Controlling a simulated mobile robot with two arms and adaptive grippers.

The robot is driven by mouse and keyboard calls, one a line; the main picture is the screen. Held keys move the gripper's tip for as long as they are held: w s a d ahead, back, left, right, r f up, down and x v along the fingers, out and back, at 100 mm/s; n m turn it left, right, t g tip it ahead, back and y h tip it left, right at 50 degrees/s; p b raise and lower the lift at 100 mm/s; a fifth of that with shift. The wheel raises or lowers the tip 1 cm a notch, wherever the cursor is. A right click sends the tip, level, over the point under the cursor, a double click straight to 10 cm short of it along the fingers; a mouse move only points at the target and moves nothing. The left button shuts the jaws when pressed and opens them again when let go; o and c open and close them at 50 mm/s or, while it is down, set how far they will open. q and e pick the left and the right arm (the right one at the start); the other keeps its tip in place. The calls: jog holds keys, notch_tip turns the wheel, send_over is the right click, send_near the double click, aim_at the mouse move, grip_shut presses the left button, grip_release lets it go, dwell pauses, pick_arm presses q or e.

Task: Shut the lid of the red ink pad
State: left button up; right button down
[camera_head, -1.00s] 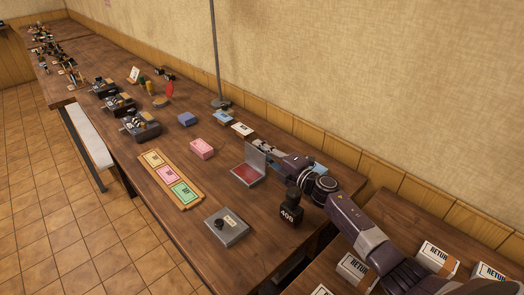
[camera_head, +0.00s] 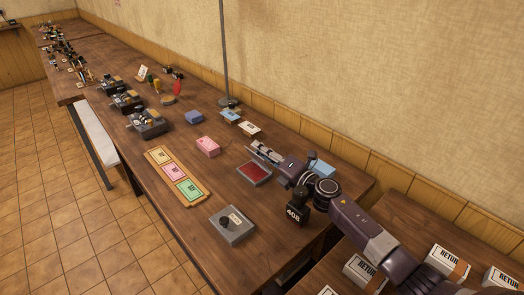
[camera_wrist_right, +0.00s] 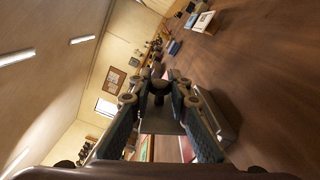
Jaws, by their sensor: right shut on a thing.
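The red ink pad (camera_head: 254,173) lies on the table, its red surface uncovered in a grey case. My right gripper (camera_head: 262,151) is at its far edge, fingers pointing left over the table. In the right wrist view the fingers (camera_wrist_right: 160,115) close on a grey plate, the lid (camera_wrist_right: 160,123), and a strip of red pad (camera_wrist_right: 187,149) shows beyond it. In the head view the lid is mostly hidden at the gripper, so its exact angle is hard to tell. My left gripper is not in view.
A grey box with a black knob (camera_head: 232,225) stands nearer the front edge. A wooden tray of coloured cards (camera_head: 203,202), a pink box (camera_head: 207,146) and a black 408 stamp (camera_head: 298,210) are around. A light blue box (camera_head: 322,168) stands behind my gripper.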

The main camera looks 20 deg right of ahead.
jog(key=c, duration=1.8)
grip_release()
jog(key=r, duration=1)
jog(key=shift+s+a+r, duration=0.1)
jog(key=shift+s, duration=0.15)
jog(key=shift+w, duration=0.3)
